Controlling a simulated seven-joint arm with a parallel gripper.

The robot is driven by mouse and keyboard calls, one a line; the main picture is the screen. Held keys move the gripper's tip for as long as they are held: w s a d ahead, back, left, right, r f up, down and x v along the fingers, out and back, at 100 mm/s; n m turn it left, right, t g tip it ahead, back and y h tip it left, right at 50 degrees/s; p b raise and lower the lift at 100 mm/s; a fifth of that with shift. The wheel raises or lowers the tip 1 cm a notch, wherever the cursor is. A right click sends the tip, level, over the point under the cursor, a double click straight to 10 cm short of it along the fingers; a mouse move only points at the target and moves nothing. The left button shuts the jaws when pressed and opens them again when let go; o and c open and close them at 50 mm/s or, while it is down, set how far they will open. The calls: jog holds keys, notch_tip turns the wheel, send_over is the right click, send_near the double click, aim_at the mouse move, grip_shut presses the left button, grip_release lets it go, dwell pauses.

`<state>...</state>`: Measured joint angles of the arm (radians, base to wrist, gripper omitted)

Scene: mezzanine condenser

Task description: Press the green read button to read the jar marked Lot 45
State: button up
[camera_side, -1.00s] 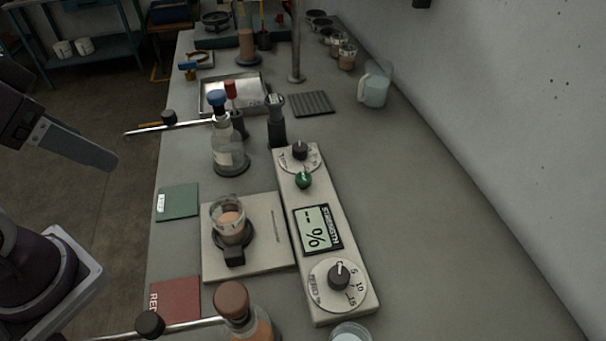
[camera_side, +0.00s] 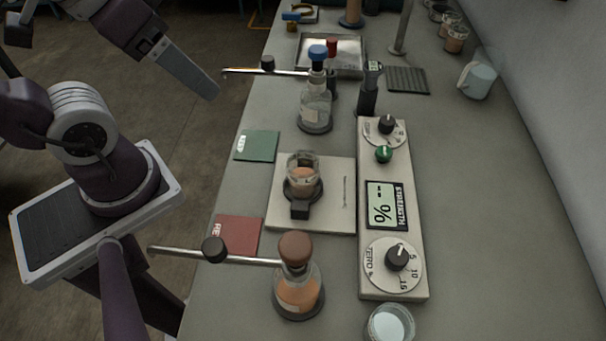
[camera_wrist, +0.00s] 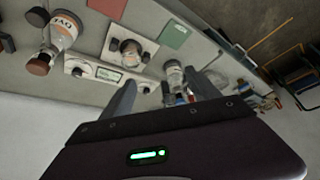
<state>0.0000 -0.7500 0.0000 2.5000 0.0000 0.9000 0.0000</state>
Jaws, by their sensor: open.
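The green read button (camera_side: 383,153) is a small round knob on the long pale instrument (camera_side: 377,275), below its upper dial. The instrument's display (camera_side: 386,205) shows dashes and a percent sign. A glass jar with orange-brown contents (camera_side: 302,181) sits in a dark holder on the pale plate left of the instrument; it also shows in the wrist view (camera_wrist: 128,50). I cannot read a lot number on it. My gripper (camera_side: 200,82) is in the air left of the bench, well away from the button. In the wrist view its two fingers (camera_wrist: 163,95) are apart and empty.
A brown-stoppered flask (camera_side: 297,290) and a blue-capped bottle (camera_side: 316,108) stand near horizontal rods on the bench's left side. A green mat (camera_side: 257,145) and a red mat (camera_side: 236,234) lie beside the plate.

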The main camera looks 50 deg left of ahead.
jog(key=shift+c, duration=0.4)
grip_shut()
dwell(1.3)
